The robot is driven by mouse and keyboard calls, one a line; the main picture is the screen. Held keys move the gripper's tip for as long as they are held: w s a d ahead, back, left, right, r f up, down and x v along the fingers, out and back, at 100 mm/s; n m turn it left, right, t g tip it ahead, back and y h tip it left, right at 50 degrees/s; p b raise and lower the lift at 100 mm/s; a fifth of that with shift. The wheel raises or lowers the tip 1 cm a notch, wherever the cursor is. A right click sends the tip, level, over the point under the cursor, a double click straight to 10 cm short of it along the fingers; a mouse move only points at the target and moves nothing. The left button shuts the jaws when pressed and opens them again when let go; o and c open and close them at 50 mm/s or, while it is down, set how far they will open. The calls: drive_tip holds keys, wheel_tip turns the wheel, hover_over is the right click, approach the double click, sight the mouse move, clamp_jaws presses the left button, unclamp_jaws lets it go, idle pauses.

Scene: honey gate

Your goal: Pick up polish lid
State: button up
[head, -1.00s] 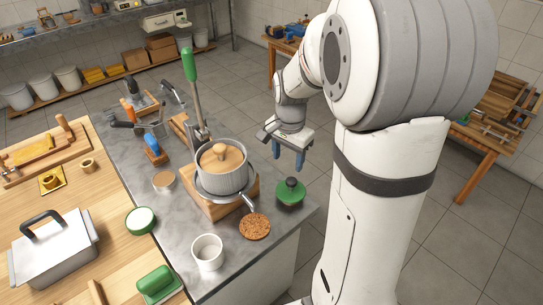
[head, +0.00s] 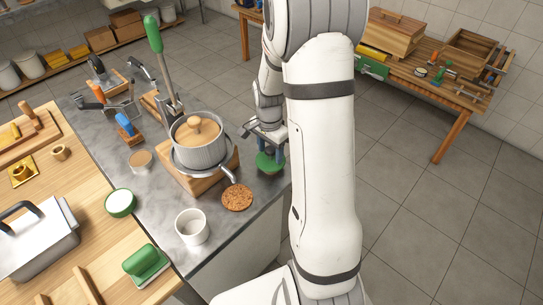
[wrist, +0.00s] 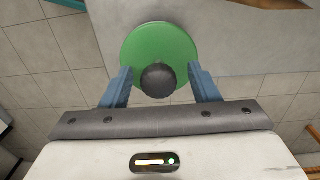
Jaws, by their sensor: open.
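The polish lid appears to be the round green lid (head: 268,166) with a dark ball knob. It lies on the grey counter near its right edge, and my gripper hides its top in the head view. In the wrist view the green lid (wrist: 160,42) shows from above, its dark knob (wrist: 158,80) between my fingers. My gripper (wrist: 162,78) is open, with one blue finger on each side of the knob and a gap on both sides. In the head view my gripper (head: 278,150) is right over the lid.
A steel pot (head: 201,148) with a wooden lid stands on a wooden block to the left. A cork mat (head: 237,198) and a white cup (head: 191,228) lie nearer the front. A green-sided round tin (head: 120,203) with a white top sits further left. Floor lies right of the counter.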

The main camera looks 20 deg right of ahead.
sight(270, 148)
drive_tip(key=c, duration=1)
wheel_tip(270, 148, up, 10)
drive_tip(key=shift+r, duration=0.1)
drive_tip(key=shift+c, duration=0.2)
